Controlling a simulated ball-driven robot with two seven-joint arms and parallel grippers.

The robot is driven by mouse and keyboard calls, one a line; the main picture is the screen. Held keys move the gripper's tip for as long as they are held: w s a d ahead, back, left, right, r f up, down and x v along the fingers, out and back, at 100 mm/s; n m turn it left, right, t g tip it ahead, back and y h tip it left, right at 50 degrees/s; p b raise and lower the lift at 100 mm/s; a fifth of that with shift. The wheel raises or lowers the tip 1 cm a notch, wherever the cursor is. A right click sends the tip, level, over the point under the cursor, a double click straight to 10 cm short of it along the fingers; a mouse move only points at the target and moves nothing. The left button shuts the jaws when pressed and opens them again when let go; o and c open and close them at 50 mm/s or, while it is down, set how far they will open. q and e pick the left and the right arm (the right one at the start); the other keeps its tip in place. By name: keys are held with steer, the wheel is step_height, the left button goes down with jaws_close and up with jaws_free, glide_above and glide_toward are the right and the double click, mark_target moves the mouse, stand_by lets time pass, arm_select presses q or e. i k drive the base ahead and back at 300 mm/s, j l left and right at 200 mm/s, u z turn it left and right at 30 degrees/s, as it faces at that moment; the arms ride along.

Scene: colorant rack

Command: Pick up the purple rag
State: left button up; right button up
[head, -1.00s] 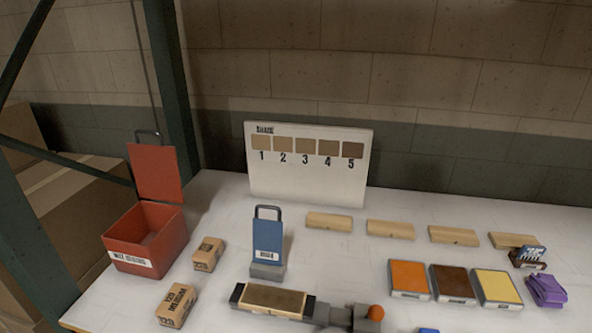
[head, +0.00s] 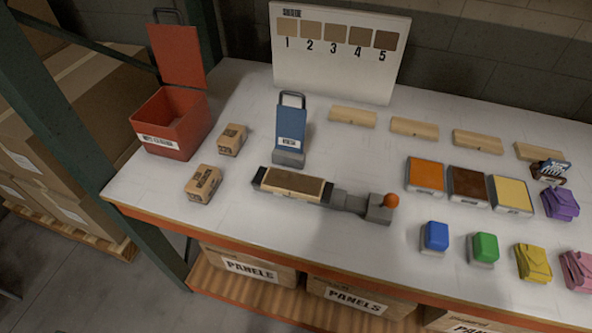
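The purple rag (head: 560,203) lies folded on the white table at the right side of the head view. Neither of my grippers shows in the view.
The white table (head: 330,235) holds a red open bin (head: 172,124), a blue upright holder (head: 290,130), a clamp with a wooden panel (head: 296,184), blue (head: 435,236) and green (head: 484,248) blocks, and yellow (head: 533,262) and pink (head: 578,270) rags near the front edge. Boxes stand below.

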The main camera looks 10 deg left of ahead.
mark_target(559, 202)
steer(key=z, duration=1.6)
